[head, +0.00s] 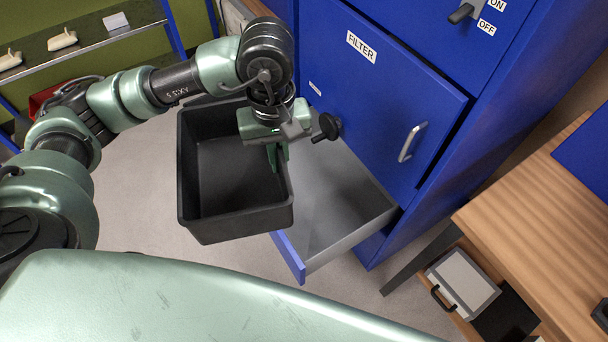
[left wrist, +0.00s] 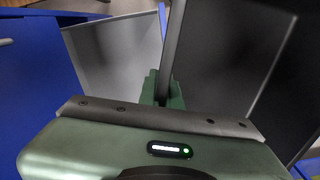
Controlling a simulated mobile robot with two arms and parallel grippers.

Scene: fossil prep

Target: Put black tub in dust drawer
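The black tub (head: 235,172) is an empty, open-topped rectangular bin, held in the air and slightly tilted. My left gripper (head: 277,155) is shut on its right wall, near the back corner. In the left wrist view the gripper's green fingers (left wrist: 160,90) straddle the tub wall (left wrist: 175,45). The dust drawer (head: 335,200) is a grey drawer with a blue front, pulled out at the bottom of the blue cabinet. It looks empty where visible. The tub is left of the drawer and overlaps its left edge in the head view. My right gripper is out of view.
The blue cabinet (head: 375,80) has a FILTER door with a handle (head: 412,142) and a black knob beside my left gripper. A wooden bench (head: 540,215) with a small open drawer stands at right. Shelves (head: 90,40) are at upper left. Floor left of the tub is clear.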

